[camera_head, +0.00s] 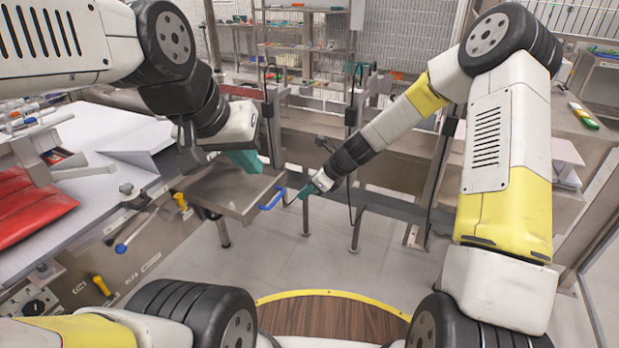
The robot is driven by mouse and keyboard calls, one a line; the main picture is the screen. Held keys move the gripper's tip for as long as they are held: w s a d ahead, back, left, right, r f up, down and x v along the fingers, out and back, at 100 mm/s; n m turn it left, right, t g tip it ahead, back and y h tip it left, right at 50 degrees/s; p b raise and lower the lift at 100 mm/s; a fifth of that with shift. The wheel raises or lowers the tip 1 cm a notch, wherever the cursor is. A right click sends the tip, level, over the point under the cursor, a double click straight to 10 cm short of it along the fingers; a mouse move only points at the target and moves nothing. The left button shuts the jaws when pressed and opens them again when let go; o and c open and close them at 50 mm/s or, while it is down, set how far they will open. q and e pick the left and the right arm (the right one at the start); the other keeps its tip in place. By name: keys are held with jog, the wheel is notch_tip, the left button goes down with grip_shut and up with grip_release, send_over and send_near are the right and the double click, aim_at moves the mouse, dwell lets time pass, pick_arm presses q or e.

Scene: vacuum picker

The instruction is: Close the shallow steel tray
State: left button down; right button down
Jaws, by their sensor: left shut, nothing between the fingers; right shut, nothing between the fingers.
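The shallow steel tray (222,192) sticks out from the side of the white-topped workbench, left of centre. Its blue handle (272,199) is at the tray's right front edge. My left gripper (246,161) appears above the tray's far side, with its teal fingers shut and empty. I cannot tell whether it touches the tray. My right gripper (308,190) is shut and empty, just right of the blue handle, with a small gap visible between them. The tray's far left part is partly hidden by my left arm.
The workbench (95,130) on the left carries a red cushion-like item (28,208). Yellow-handled levers (181,201) and a blue-tipped lever (121,248) project from its side. A grey metal frame (400,170) stands behind.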

jog(key=w+a+f, duration=0.3)
jog(key=a+f, duration=0.3)
jog(key=a, duration=0.2)
jog(key=shift+f, duration=0.15)
